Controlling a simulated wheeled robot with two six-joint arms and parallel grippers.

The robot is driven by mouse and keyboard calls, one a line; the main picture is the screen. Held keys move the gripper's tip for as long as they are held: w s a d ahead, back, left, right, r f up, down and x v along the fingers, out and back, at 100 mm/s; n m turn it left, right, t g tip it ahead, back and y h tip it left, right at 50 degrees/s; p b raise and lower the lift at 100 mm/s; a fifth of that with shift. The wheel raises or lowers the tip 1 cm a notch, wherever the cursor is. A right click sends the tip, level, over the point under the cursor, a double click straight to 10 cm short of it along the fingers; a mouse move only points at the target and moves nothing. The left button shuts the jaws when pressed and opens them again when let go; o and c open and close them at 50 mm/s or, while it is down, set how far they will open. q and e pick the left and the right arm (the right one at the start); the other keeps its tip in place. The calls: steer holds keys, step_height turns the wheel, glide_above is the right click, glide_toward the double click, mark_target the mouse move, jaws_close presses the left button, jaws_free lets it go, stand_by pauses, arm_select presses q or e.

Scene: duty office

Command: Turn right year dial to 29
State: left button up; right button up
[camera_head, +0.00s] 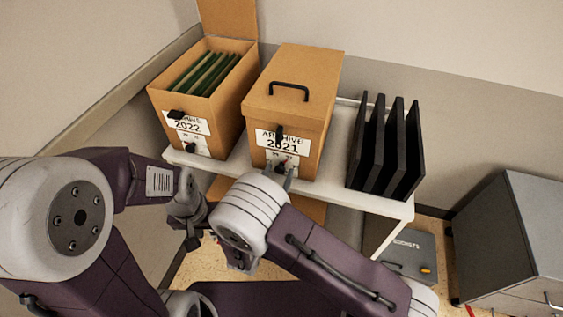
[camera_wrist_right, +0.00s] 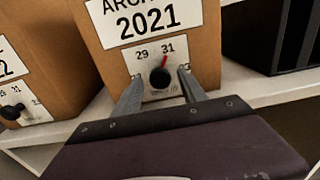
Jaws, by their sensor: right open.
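The right year dial is a black knob (camera_wrist_right: 159,78) with a red pointer on a white plate. The plate is on the front of the closed cardboard box marked ARCHIVE 2021 (camera_head: 296,105). In the right wrist view the pointer points up and slightly right, toward 31, with 29 to its left. My right gripper (camera_wrist_right: 159,86) is open, with one finger on each side of the knob; contact cannot be told. It also shows in the head view (camera_head: 278,174), partly covering the dial. My left gripper (camera_head: 192,238) hangs low, left of my right wrist, its jaws unclear.
An open box marked 2022 (camera_head: 188,127) with green folders and its own dial stands left. Black upright files (camera_head: 387,150) stand on the right of the white shelf (camera_head: 375,206). A grey cabinet (camera_head: 515,240) stands far right. A grey case (camera_head: 408,250) sits below.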

steer(key=shift+w+d, duration=0.1)
steer(key=shift+w, duration=0.25)
steer(key=shift+s+r, duration=0.15)
steer(key=shift+s, duration=0.2)
steer(key=c, duration=0.4)
jaws_close()
arm_select(q)
steer(key=shift+r, duration=0.1)
steer(key=shift+r, duration=0.1)
